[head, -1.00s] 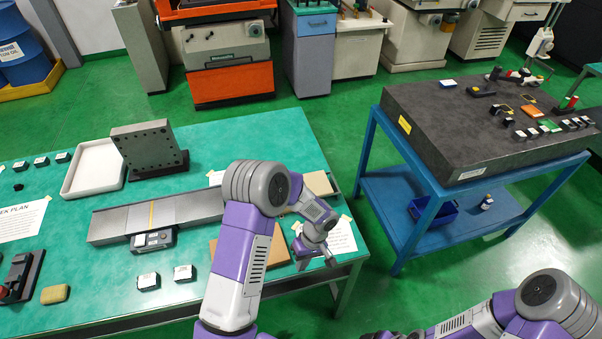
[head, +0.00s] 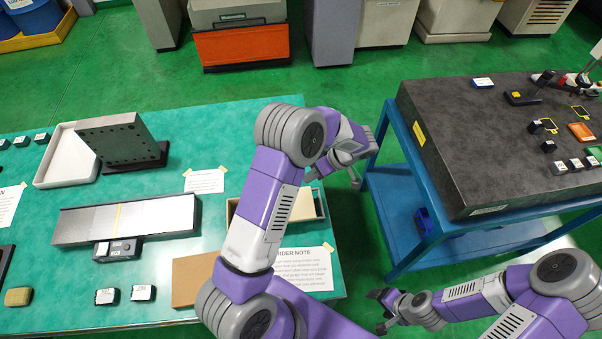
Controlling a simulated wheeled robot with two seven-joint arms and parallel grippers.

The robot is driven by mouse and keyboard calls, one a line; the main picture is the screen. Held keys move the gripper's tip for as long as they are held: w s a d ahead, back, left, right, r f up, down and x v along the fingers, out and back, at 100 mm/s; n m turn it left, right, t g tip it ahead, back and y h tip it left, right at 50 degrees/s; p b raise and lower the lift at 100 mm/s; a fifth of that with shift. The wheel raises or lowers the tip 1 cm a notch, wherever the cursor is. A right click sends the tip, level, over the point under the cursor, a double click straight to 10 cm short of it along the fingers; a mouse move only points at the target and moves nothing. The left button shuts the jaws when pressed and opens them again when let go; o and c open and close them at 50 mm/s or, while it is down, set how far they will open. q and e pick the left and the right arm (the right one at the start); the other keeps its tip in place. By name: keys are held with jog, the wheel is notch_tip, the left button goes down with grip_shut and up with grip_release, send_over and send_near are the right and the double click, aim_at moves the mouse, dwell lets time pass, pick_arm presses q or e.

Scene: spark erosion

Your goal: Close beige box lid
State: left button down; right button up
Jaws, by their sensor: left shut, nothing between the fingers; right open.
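A beige box (head: 308,207) stands at the right end of the green table, partly hidden behind my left arm. Its top looks open, with pale walls showing. A flat brown panel (head: 192,280) lies on the table in front of it, partly hidden by my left arm; I cannot tell whether it is the lid. My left gripper (head: 336,178) is shut and empty, above and beyond the box near the table's right edge. My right gripper (head: 379,311) is open and empty, right of the table at the lower middle.
A printed order note (head: 305,270) lies in front of the box. A grey metal bar (head: 150,218) and black angle plate (head: 122,140) stand to the left. A blue cart (head: 385,190) with a dark stone slab stands to the right, across a gap.

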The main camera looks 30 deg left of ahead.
pick_arm(q)
jog(key=s+a+f, duration=0.2)
jog(key=s, duration=0.1)
jog(key=shift+s+a+f, duration=0.1)
jog(key=shift+f, duration=0.2)
jog(key=x, duration=0.5)
jog(key=shift+w+a+f+p, duration=0.15)
jog(key=shift+w+f+p, duration=0.1)
jog(key=shift+f+p, duration=0.1)
jog(key=s, duration=0.1)
jog(key=s+a+p, duration=0.1)
jog(key=s, duration=0.1)
jog(key=shift+a, duration=0.15)
jog(key=shift+s+a, duration=0.15)
jog(key=shift+s, duration=0.2)
pick_arm(e)
jog(key=shift+s+r, duration=0.3)
jog(key=shift+r, duration=0.2)
jog(key=shift+s+r, duration=0.3)
jog(key=shift+r, duration=0.2)
